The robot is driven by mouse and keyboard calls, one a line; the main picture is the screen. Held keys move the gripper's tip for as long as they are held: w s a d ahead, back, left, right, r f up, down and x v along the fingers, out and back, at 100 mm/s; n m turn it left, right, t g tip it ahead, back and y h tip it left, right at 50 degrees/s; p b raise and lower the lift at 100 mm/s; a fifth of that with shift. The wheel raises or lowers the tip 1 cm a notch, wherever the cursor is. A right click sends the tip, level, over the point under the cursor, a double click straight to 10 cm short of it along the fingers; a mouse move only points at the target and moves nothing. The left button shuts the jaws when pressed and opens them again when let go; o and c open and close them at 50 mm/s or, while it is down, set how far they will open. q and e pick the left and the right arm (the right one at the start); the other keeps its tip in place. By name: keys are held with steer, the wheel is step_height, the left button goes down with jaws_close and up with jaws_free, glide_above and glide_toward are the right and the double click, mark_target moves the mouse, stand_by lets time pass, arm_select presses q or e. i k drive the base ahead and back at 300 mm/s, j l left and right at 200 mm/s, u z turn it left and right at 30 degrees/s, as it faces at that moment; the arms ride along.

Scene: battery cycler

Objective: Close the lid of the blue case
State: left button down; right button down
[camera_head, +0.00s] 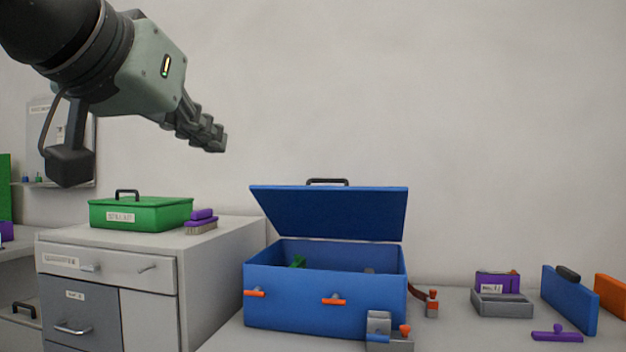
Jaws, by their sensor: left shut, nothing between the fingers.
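The blue case (300,305) stands on the grey worktop, with two orange latches on its front. Its blue lid (330,213) is open and tilted up and back, with a black handle at its top edge. Something green and a grey item show inside the case. My left gripper (222,143) is shut and empty, up in the air left of the lid and higher than it, clear of the case. My right gripper is not in the picture.
A green box (140,214) and a purple brush (201,221) sit on the drawer cabinet (110,269) at left. A grey clamp-like item (380,330) stands at the case's front right corner. A grey tray (502,306) and a blue panel (570,300) stand at right.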

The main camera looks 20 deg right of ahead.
mark_target(373, 214)
steer(key=i+l, duration=0.95)
steer(key=l, duration=0.15)
